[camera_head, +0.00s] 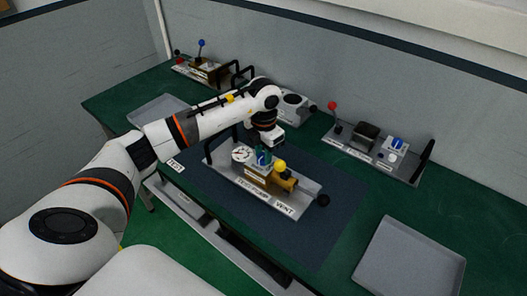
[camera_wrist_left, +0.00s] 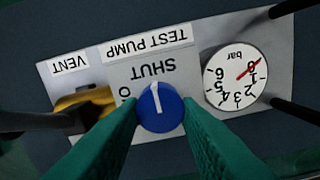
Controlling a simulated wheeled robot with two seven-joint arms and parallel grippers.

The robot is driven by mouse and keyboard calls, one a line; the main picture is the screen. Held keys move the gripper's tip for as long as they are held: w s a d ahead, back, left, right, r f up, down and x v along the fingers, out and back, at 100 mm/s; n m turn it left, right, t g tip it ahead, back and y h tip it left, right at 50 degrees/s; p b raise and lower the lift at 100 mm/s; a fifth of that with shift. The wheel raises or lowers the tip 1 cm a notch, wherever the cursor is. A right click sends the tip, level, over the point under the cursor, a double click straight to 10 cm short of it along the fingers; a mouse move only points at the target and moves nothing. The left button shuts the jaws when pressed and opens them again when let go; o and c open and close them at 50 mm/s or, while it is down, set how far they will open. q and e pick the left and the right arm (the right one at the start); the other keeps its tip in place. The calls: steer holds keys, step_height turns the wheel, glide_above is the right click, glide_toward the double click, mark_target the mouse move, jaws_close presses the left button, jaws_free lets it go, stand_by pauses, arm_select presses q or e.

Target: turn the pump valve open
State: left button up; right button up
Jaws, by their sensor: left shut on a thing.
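The test pump panel (camera_head: 250,185) lies on a dark mat, labelled TEST PUMP and VENT. Its valve is a round blue knob (camera_wrist_left: 160,112) with a white pointer line. In the left wrist view the line points at the SHUT label (camera_wrist_left: 153,71); only an O of another label shows at its left, the rest hidden by a finger. My left gripper (camera_head: 263,157) reaches down over the panel. In the left wrist view its green fingers (camera_wrist_left: 160,118) are shut on the knob's two sides. My right gripper is not in view.
A dial gauge (camera_wrist_left: 235,77) with a red needle sits beside the knob. A brass vent valve (camera_head: 289,182) and a yellow ball (camera_head: 280,166) are close to the gripper. Another panel (camera_head: 372,155) stands behind right. A grey tray (camera_head: 410,262) lies at front right.

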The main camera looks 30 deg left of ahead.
arm_select(q)
steer(key=shift+n, duration=0.3)
steer(key=n+b, duration=0.1)
steer(key=n, duration=0.2)
steer(key=shift+n, duration=0.3)
steer(key=n+b, duration=0.1)
steer(key=n, duration=0.3)
steer(key=shift+a+n, duration=0.1)
steer(key=shift+n, duration=0.2)
steer(key=n, duration=0.4)
steer(key=shift+n, duration=2.6)
steer(key=o, duration=1)
